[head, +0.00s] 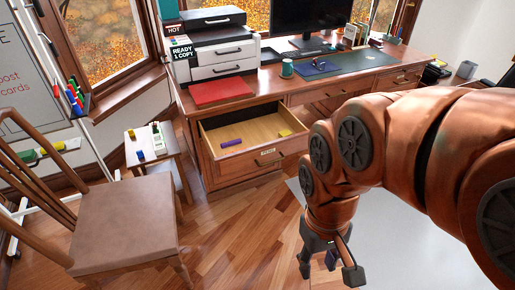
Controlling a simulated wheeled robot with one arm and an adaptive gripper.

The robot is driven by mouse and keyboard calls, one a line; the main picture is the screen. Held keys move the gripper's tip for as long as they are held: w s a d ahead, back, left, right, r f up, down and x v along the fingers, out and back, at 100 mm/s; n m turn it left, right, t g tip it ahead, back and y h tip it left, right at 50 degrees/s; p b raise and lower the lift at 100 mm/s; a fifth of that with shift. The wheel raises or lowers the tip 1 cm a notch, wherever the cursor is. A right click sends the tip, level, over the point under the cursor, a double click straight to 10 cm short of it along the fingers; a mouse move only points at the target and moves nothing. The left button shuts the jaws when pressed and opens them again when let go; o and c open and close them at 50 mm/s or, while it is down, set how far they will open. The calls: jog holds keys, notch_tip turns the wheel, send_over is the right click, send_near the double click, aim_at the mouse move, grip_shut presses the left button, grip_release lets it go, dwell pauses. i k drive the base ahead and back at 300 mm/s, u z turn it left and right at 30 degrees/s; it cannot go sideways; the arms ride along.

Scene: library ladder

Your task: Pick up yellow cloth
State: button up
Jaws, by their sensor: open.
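A small yellow piece (285,132) lies in the open desk drawer (239,159), near its right end. It may be the yellow cloth, but it is too small to tell. My gripper (328,272) hangs at the bottom of the head view, right of and nearer than the drawer. Its fingers are spread, with nothing seen between them. It is apart from the drawer and both yellow pieces.
A purple piece (231,142) lies in the same drawer. The desk (270,82) carries a printer (215,45), a red folder (221,92) and a mug (287,68). A chair (125,222) and a small side table (168,151) stand at the left. Wooden floor (235,235) is clear between chair and gripper.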

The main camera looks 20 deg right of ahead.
aim_at(282, 134)
jog(key=u, duration=0.25)
jog(key=k, duration=0.6)
jog(key=z, duration=0.7)
jog(key=i, duration=0.8)
jog(key=z, duration=0.5)
jog(key=i, duration=0.75)
jog(key=u, duration=1)
jog(key=i, duration=0.75)
jog(key=u, duration=0.9)
